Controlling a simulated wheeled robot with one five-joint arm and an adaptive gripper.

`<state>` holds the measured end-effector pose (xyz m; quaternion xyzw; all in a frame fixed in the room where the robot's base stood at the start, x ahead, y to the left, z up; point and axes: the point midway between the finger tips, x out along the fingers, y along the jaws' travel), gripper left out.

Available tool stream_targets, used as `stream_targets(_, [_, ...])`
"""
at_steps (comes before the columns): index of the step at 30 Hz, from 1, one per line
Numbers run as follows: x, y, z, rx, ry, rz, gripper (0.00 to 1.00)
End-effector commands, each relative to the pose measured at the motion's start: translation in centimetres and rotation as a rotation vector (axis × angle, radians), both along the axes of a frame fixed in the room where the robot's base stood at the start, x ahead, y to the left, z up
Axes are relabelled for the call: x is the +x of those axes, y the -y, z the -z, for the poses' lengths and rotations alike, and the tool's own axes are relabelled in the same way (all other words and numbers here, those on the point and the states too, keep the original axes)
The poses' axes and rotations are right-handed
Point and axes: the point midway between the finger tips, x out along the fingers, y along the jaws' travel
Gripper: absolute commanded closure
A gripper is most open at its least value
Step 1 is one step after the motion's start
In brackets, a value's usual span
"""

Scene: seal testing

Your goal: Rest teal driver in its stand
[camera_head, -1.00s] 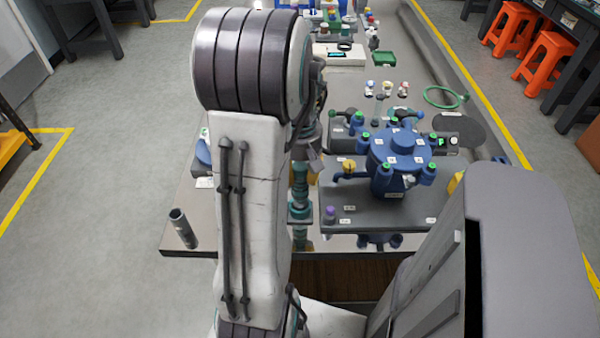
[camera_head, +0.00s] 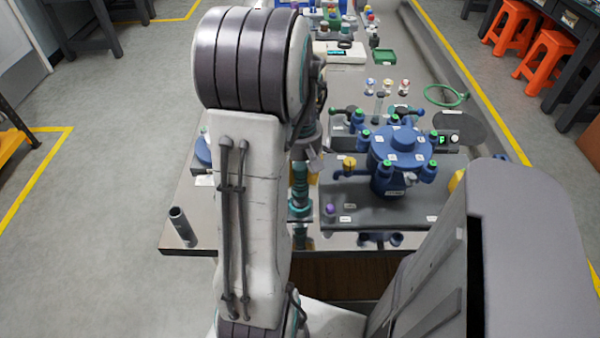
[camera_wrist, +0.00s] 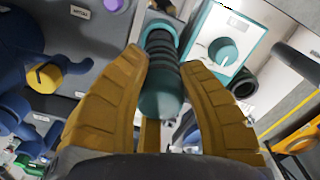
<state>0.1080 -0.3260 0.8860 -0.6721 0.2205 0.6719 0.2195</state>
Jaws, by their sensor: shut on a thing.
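My gripper (camera_wrist: 160,95) has ochre fingers closed around the ribbed teal driver (camera_wrist: 160,92) in the wrist view. The driver's rounded end faces the wrist camera, and its far end is hidden. In the head view, a teal upright shape that looks like the driver (camera_head: 299,175) shows just right of my arm, over the front of the bench. My arm hides most of the gripper there. I cannot clearly make out the stand, or whether the driver touches it.
A blue multi-port vessel (camera_head: 400,160) stands on a grey plate (camera_head: 390,214) to the right. A purple knob (camera_head: 330,209) is near the plate's left edge. A dark open tube (camera_head: 182,227) stands at the bench's front left. A teal-and-white box with a knob (camera_wrist: 222,50) is beside the driver.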

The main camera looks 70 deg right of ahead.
Motion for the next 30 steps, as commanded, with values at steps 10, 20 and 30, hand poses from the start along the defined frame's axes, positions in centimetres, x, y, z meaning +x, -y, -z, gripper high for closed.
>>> stream_targets(10, [-0.04,-0.08,0.15,0.003,0.000,0.001,1.00])
stream_targets(20, [-0.04,-0.08,0.31,0.003,0.000,0.001,1.00])
stream_targets(30, [-0.02,-0.04,0.31,0.001,0.000,0.000,0.42])
